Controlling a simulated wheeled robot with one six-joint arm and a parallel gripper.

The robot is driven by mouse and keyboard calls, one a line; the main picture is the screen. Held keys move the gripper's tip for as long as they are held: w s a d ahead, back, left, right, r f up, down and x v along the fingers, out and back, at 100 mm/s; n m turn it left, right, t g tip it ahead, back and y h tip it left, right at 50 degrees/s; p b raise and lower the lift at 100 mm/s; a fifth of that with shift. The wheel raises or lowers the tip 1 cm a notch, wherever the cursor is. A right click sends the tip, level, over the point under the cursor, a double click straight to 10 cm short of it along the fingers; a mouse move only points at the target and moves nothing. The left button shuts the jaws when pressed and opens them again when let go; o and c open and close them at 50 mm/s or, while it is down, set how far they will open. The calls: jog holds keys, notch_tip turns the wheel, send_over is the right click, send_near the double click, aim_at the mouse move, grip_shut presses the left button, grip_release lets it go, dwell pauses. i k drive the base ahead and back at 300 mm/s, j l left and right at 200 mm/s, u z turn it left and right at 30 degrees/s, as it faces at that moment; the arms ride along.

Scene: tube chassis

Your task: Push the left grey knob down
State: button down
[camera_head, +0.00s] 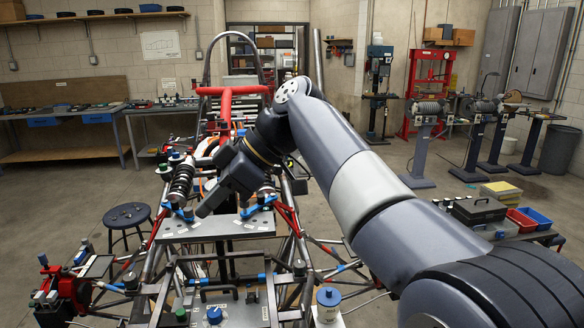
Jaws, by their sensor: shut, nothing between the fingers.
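My gripper (204,211) is shut and empty. It points down and to the left, with its tip just over the left part of a grey plate (222,230) on the tube chassis. I cannot tell whether the tip touches the plate. Small dark grey knob-like parts show on the chassis, one at the left (130,281) and one right of the middle (299,268). I cannot tell for sure which is the left grey knob. My gripper and forearm hide part of the plate and of the chassis behind it.
Blue clamps stand on the plate's left (184,213) and right (262,205) sides. A blue knob (214,315) and a green knob (181,315) are at the front. A stool (128,215) stands left.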

aim_at(246, 206)
jog(key=i+l, duration=0.25)
jog(key=i, duration=0.2)
jog(key=i+l, duration=0.3)
jog(key=i, duration=0.15)
